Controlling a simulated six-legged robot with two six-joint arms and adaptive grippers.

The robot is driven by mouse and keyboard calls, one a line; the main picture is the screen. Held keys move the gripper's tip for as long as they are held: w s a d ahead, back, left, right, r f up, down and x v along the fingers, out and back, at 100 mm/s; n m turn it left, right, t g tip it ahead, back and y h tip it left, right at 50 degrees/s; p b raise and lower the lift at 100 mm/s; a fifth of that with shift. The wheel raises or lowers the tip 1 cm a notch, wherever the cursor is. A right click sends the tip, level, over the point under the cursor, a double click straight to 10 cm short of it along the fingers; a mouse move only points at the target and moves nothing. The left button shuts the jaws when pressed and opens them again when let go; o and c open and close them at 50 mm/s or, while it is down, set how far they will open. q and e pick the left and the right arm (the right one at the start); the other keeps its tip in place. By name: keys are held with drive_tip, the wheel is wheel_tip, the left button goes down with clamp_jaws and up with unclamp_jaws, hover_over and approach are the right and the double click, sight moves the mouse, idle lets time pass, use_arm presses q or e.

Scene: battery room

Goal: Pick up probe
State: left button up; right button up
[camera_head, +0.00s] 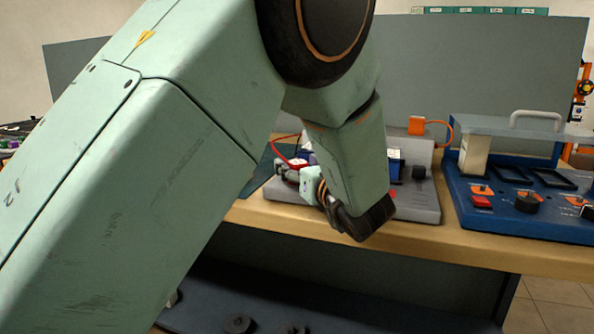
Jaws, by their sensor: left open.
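My left arm comes in from the left and fills much of the view. Its gripper (288,172) is small and partly hidden behind my own wrist, pointing left and away over the grey tester (417,205) on the workbench. The gripper is open. A red piece with a thin red cable (273,151) shows right at the fingers; it may be the probe, but I cannot tell for sure, nor whether the fingers touch it. My right gripper is not in view.
The wooden workbench (480,250) runs across the view. A blue test unit (530,225) with a handle, knobs and a red button stands to the right. A dark lower shelf (330,310) holds several dark round parts.

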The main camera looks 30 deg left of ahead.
use_arm(q)
drive_tip(key=shift+c, duration=0.4)
clamp_jaws()
